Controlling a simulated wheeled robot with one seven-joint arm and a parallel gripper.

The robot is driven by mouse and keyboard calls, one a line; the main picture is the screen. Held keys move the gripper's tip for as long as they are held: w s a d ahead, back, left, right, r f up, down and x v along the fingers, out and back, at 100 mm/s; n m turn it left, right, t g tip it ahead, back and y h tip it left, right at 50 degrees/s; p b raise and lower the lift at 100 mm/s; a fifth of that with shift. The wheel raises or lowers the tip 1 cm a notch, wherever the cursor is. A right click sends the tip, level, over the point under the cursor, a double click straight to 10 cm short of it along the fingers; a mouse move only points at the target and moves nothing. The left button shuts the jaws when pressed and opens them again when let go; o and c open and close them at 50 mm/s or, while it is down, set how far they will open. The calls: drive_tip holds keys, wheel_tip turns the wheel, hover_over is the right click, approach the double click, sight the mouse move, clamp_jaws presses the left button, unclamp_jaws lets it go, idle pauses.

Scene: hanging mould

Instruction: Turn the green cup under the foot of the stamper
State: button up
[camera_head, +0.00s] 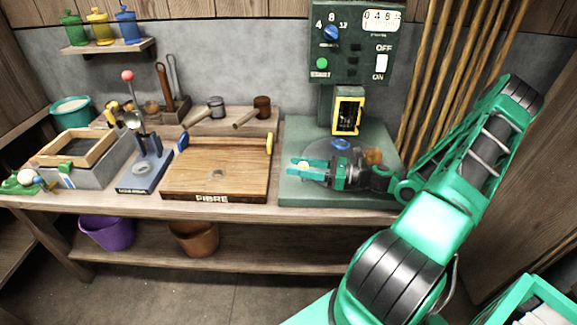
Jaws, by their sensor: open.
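The green machine (352,42), which I take for the stamper, stands at the back right of the bench. A yellow-framed opening (347,116) sits above a grey round plate (320,146) on its green base (300,195). A blue cup-like piece (341,144) is on the plate below the opening, and an orange one (374,155) is to its right. I cannot make out a green cup there; my gripper and wrist cover the front of the plate. My gripper (299,168) is open and points left, low over the plate. A small pale-yellow thing shows at its fingers; whether they touch it is unclear.
Left of the base lies a wooden board (215,178) marked FIBRE, then a blue lever press (146,170) and a grey box (85,165). Green, yellow and blue bottles stand on a wall shelf (100,48). Wooden poles (450,60) lean at the right, near my arm.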

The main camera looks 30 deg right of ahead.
drive_tip(key=shift+x, duration=1.45)
clamp_jaws()
drive_tip(key=shift+s+a, duration=0.1)
drive_tip(key=shift+s, duration=0.05)
